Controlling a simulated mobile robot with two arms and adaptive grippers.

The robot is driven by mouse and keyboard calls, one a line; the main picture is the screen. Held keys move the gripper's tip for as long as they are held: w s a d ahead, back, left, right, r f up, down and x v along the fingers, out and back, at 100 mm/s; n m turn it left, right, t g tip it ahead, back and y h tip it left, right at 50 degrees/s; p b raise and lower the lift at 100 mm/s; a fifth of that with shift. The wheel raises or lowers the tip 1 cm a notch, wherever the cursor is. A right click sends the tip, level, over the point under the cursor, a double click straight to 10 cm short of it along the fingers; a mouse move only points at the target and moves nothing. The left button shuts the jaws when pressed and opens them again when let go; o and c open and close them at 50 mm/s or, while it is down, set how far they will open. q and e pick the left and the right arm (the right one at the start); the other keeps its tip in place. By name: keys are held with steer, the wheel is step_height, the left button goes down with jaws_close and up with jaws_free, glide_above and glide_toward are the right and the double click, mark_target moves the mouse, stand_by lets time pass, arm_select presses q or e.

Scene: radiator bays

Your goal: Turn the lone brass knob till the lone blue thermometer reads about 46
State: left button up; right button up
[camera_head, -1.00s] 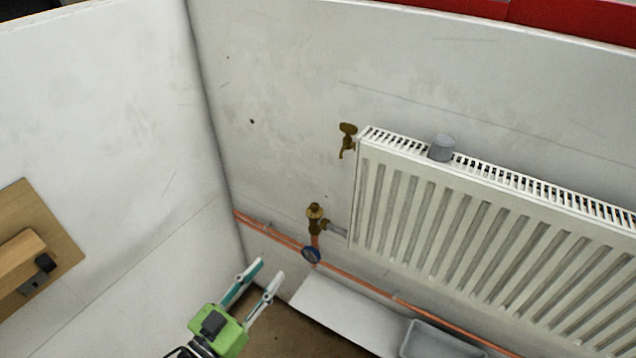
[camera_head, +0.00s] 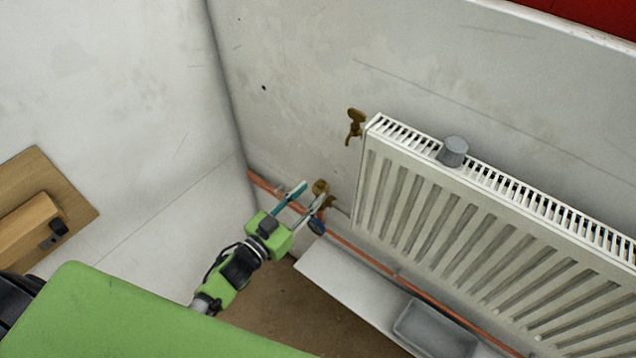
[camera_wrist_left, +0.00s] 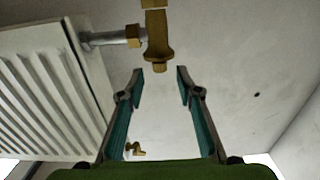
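The brass knob (camera_head: 320,187) tops a brass valve at the radiator's lower left corner. It also shows in the left wrist view (camera_wrist_left: 160,62), just ahead of the gap between the fingers. My left gripper (camera_head: 314,191) is open around or just short of the knob in the head view. In the wrist view the gripper (camera_wrist_left: 160,76) is open with nothing between its fingers. The blue thermometer (camera_head: 317,226) sits on the copper pipe below the valve. Its face is too small to read and partly beside the finger. My right gripper is not in view.
A white radiator (camera_head: 440,230) fills the right, with a grey cup-like object (camera_head: 453,151) on top. A brass fitting (camera_head: 355,126) is at its upper left corner. A grey tray (camera_head: 432,330) lies below.

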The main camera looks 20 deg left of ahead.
mark_target(317, 184)
arm_select(q)
steer(key=shift+x, duration=2)
steer(key=shift+s, duration=0.1)
jaws_close()
steer(key=shift+a+h, duration=0.1)
steer(key=shift+h, duration=0.2)
steer(key=shift+a+m+g+h, duration=0.15)
steer(key=shift+m+g+h, duration=0.35)
steer(key=shift+m+h, duration=0.25)
steer(key=shift+a+f+m+g+h+b, duration=0.1)
steer(key=shift+m+g+h+b, duration=0.6)
steer(key=shift+h, duration=0.35)
steer(key=m+g+h+b, duration=0.1)
steer(key=b, duration=0.1)
steer(key=m+g+h+b, duration=0.2)
steer(key=b, duration=0.1)
steer(key=m+g+h+b, duration=0.2)
steer(key=shift+w+a+f, duration=0.1)
steer(key=shift+w+a, duration=0.05)
steer(key=shift+w, duration=0.25)
steer(key=shift+m+g+h+b, duration=0.5)
steer(key=shift+m+g+b, duration=0.05)
steer(key=shift+g+b, duration=0.45)
steer(key=shift+r, duration=0.25)
